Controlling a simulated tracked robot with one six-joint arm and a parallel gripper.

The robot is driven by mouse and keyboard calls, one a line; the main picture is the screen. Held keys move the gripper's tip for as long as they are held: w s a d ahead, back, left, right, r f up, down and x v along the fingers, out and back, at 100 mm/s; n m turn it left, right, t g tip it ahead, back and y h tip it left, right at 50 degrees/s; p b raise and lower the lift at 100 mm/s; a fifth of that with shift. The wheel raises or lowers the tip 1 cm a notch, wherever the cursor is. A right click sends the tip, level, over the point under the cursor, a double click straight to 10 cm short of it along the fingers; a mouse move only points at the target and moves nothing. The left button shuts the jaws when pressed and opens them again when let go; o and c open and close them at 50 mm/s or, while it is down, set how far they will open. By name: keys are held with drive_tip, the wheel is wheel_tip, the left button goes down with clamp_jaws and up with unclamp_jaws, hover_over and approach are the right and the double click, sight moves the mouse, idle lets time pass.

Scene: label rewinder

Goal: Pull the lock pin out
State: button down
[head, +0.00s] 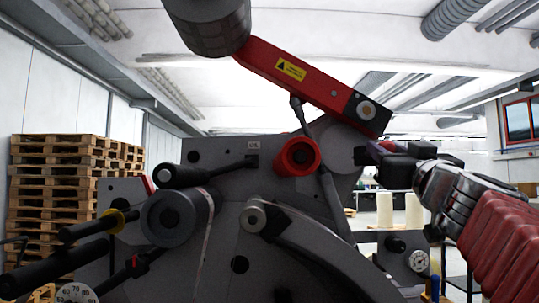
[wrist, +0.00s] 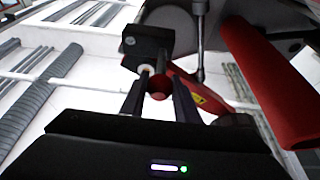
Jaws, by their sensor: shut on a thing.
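My gripper (head: 372,151) comes in from the right in the head view, at the machine's right side, below the end of the red lever arm (head: 305,80). In the wrist view, my gripper (wrist: 158,96) is shut on a small red round knob between its fingers, which looks like the head of the lock pin (wrist: 158,87). The pin's shaft is hidden, so I cannot tell how deep it sits. In the head view the fingers hide the pin. A black end block (head: 368,111) with a pale round face sits on the lever arm, just above my gripper.
A red roller (head: 297,157) and a black-handled lever (head: 180,176) stand out from the grey machine panel (head: 225,155). A grey cylinder (head: 207,27) hangs at the lever arm's upper end. Stacked pallets (head: 65,180) stand far left. Pale rolls (head: 385,210) stand behind, below my gripper.

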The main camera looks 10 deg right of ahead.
drive_tip(key=shift+f, duration=0.1)
drive_tip(key=c, duration=1.4)
unclamp_jaws()
drive_tip(key=shift+s, duration=0.2)
drive_tip(key=shift+o, duration=0.2)
drive_tip(key=shift+a, duration=0.1)
